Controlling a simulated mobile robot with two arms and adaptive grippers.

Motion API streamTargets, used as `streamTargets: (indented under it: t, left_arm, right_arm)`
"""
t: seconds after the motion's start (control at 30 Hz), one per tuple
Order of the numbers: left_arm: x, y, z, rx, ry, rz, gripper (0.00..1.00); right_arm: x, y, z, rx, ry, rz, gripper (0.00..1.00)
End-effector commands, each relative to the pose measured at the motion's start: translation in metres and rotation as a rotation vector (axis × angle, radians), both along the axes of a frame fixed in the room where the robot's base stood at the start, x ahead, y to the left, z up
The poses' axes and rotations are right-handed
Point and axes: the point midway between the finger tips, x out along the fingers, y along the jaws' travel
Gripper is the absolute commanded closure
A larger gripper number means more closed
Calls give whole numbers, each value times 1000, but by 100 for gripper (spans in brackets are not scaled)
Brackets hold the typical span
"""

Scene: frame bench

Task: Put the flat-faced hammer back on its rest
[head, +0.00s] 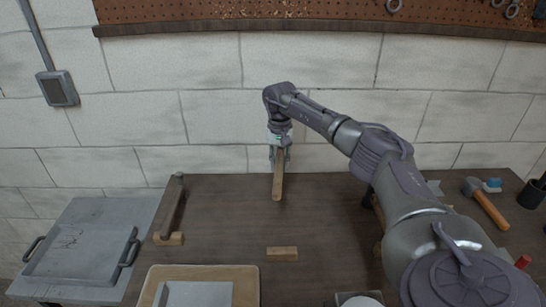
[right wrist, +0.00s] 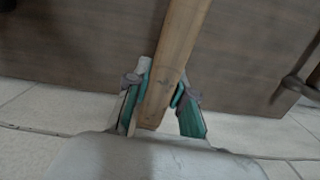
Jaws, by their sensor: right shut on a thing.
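My right gripper (head: 279,152) is shut on a long wooden bar (head: 277,180) near the wall, over the back of the bench. The bar also shows between the fingers (right wrist: 158,98) in the right wrist view, running out of the top of the picture. No hammer head shows on it, so I cannot tell whether it is a hammer's handle. A hammer with a wooden handle (head: 490,209) and grey head lies at the right of the bench. A dark long-handled tool (head: 173,208) lies at the left, its near end at a small wooden block (head: 169,239). My left gripper is not in view.
Another small wooden block (head: 282,254) sits at front centre. A wood-rimmed tray (head: 247,286) is at the front left, and a grey tray with handles (head: 77,259) stands further left. A black cup (head: 533,194) is at the far right. The bench middle (head: 230,215) is clear.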

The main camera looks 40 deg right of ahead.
Motion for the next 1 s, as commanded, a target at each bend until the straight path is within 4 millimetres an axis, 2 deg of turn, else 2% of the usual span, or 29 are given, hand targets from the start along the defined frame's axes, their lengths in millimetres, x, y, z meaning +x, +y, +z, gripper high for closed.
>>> streamTargets:
  t: [0.2, 0.37, 0.7, 1.0]
  left_arm:
    - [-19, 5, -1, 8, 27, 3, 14]
    - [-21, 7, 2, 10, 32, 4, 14]
    - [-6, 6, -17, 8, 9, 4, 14]
    - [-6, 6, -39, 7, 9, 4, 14]
  right_arm:
    - [0, 0, 1, 0, -3, 0, 100]
    - [0, 1, 2, 4, -6, 0, 100]
    - [0, 1, -27, 5, -5, 0, 100]
    - [-1, 1, -61, 5, -5, 0, 100]
